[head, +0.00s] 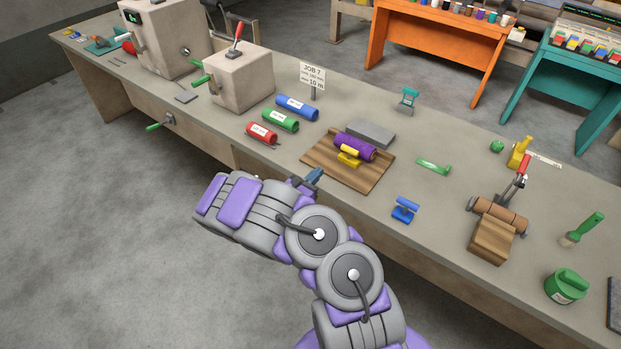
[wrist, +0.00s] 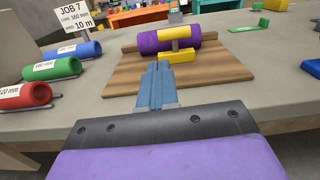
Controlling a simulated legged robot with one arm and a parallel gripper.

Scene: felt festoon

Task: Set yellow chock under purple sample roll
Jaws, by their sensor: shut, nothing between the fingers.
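The purple sample roll (head: 366,149) lies on a wooden board (head: 378,177) on the bench. It also shows in the wrist view (wrist: 149,42). The yellow chock (head: 348,161) is on the board at the roll's near side, and in the wrist view (wrist: 177,57) its lower bar rests on the wood. Its upper yellow part overlaps the roll in both views; I cannot tell whether they touch. My gripper (head: 315,175) is shut and empty, at the board's near left edge. Its blue fingers (wrist: 156,82) point toward the chock, apart from it.
Blue (head: 297,107), green (head: 281,120) and red (head: 262,133) rolls lie left of the board. A grey slab (head: 371,132) is behind the purple roll. A blue chock (head: 405,209) and a green piece (head: 433,167) stand to the right, with bare bench between.

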